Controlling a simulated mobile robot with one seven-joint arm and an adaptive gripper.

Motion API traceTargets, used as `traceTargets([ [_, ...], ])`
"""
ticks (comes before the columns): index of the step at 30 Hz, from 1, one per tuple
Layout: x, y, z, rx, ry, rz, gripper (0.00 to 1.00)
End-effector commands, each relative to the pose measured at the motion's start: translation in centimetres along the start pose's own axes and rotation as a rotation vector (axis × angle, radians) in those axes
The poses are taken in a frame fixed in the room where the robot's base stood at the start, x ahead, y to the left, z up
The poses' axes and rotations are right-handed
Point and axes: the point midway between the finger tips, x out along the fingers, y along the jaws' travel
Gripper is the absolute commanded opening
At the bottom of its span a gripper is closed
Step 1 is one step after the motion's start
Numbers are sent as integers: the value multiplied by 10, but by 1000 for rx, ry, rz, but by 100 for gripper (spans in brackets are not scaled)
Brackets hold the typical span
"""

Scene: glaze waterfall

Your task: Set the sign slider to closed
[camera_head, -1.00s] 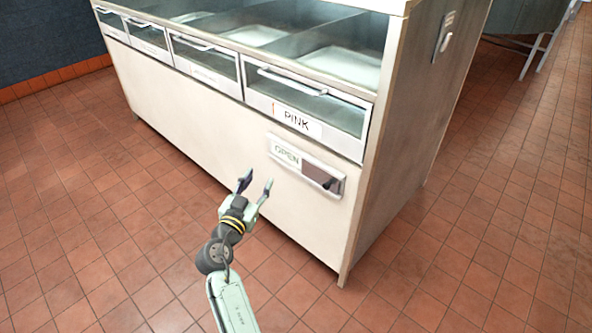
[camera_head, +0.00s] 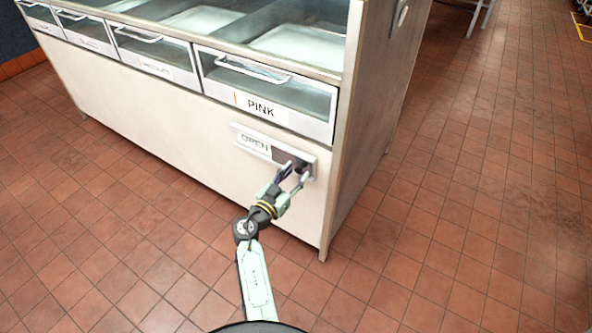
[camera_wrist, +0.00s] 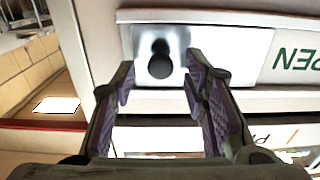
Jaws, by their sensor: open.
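The sign slider (camera_head: 275,150) is a pale strip on the cabinet's front. Its left part shows the word OPEN (camera_head: 254,143), and a darker plate covers its right part. In the wrist view, the word shows upside down at the right (camera_wrist: 298,60), and a round dark knob (camera_wrist: 160,63) stands out from the shiny plate (camera_wrist: 138,42). My gripper (camera_head: 297,172) is at the slider's right end and partly hides it. In the wrist view my gripper's fingers (camera_wrist: 158,84) are open on either side of the knob's line. I cannot tell whether they touch it.
A drawer labelled PINK (camera_head: 262,107) with a bar handle (camera_head: 252,70) is just above the slider. Several similar drawers continue left. The cabinet's side panel (camera_head: 372,110) begins just right of the slider. The tiled floor (camera_head: 450,200) is clear to the right.

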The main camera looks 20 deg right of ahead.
Motion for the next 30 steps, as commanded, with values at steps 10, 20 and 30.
traceTargets([
  [10, 11, 0, 0, -1, -1, -1, 40],
  [20, 10, 0, 0, -1, 0, -1, 24],
  [30, 10, 0, 0, -1, 0, -1, 1],
])
